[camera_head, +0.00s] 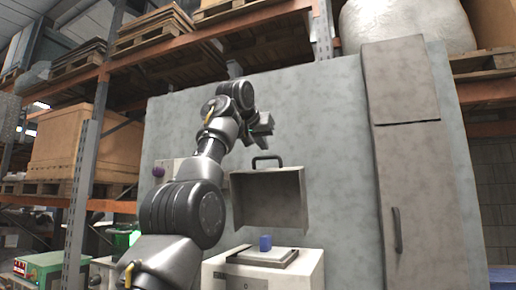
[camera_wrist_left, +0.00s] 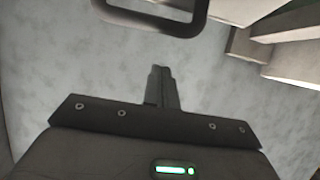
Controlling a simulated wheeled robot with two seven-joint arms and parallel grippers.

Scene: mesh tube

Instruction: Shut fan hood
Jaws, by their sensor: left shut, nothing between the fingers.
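The fan hood (camera_head: 268,200) is a grey, box-like cover on the pale wall panel. Its hollow inner side faces me, so it appears swung up. A dark handle (camera_head: 267,158) stands on its upper edge. My left gripper (camera_head: 266,124) is up against the pale wall, just above the handle and apart from it in the head view. In the left wrist view, the fingers (camera_wrist_left: 161,85) are closed together and empty. A dark handle loop (camera_wrist_left: 155,18) crosses the top of that view, beyond the fingertips. My right gripper is not in view.
Below the hood, a white unit (camera_head: 232,274) carries a flat plate with a blue block (camera_head: 265,243). A tall grey cabinet door (camera_head: 418,180) is on the right. Shelving with pallets surrounds the panel. The wall above the hood is bare.

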